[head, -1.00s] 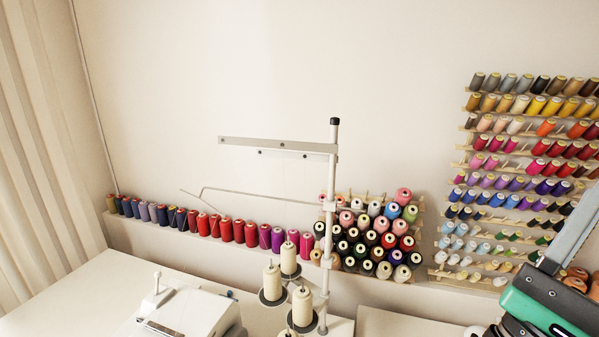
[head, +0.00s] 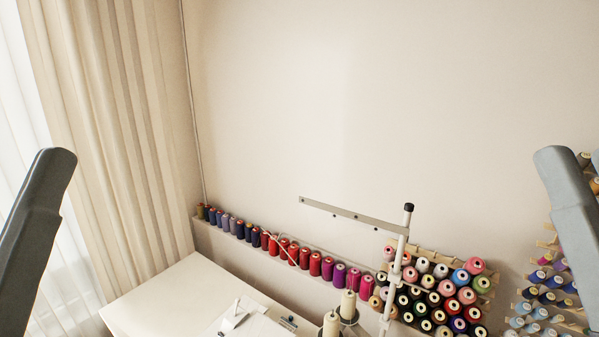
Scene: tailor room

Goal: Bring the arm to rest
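A grey link of my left arm (head: 36,232) stands raised at the left edge of the head view, in front of the curtain. A grey link of my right arm (head: 574,215) stands raised at the right edge, in front of the wall and part of the thread rack. Both links are cut off by the frame. Neither gripper shows, so their fingers and anything in them are out of view. No contact between the visible links and the room's things can be made out.
A white table (head: 165,290) carries a white sewing machine (head: 250,322) and a thread stand (head: 400,250) with cream cones. A ledge holds a row of spools (head: 290,250). A spool rack (head: 440,290) is at lower right. The upper wall between the links is clear.

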